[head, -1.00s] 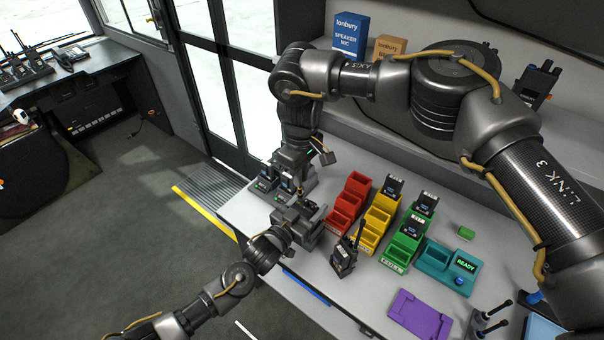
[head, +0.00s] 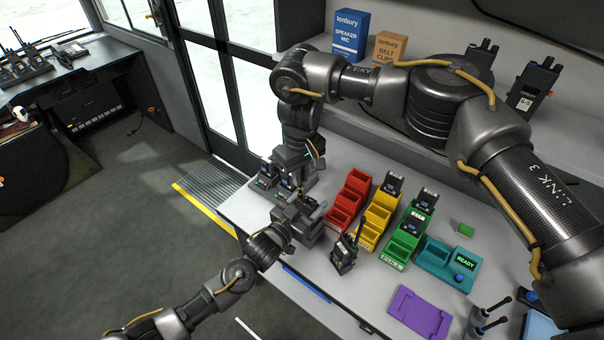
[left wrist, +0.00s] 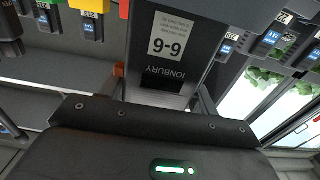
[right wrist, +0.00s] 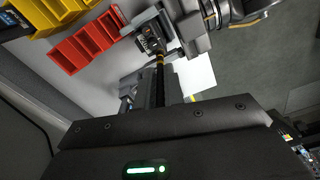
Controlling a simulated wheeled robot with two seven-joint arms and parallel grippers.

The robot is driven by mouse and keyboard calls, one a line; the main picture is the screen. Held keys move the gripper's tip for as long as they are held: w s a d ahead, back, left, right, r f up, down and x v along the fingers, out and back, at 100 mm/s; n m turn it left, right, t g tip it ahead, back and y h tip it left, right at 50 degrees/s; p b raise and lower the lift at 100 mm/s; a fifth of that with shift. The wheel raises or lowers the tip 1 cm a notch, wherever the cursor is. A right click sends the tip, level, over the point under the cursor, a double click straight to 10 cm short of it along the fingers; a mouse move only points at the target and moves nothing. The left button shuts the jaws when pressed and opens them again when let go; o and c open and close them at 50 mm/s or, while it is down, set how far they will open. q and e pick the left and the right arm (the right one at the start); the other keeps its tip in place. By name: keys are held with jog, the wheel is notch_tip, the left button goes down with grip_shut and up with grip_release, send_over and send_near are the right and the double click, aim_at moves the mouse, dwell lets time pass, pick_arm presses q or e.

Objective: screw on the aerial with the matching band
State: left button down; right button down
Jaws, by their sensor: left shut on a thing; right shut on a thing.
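My left gripper (head: 300,217) is shut on a dark radio (left wrist: 172,45), whose label reads 6-6 in the left wrist view. My right gripper (head: 297,184) is just above it and shut on a black aerial (right wrist: 160,88). The aerial has a yellow band (right wrist: 160,58) near the end towards the radio. In the right wrist view that end lines up with the radio's top (right wrist: 150,40); I cannot tell whether it is seated. In the head view the grippers mostly hide the joint.
Red (head: 347,200), yellow (head: 373,223) and green (head: 402,242) bins stand on the counter, some holding radios. A radio with an aerial (head: 344,254) stands in front. A teal READY unit (head: 435,258), a purple tray (head: 420,315) and upright aerials (head: 480,318) are to the right.

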jog(key=m, duration=1)
jog(key=shift+s+m, duration=0.1)
jog(key=shift+m, duration=0.2)
jog(key=c, duration=1.5)
grip_release()
jog(key=shift+o, duration=0.6)
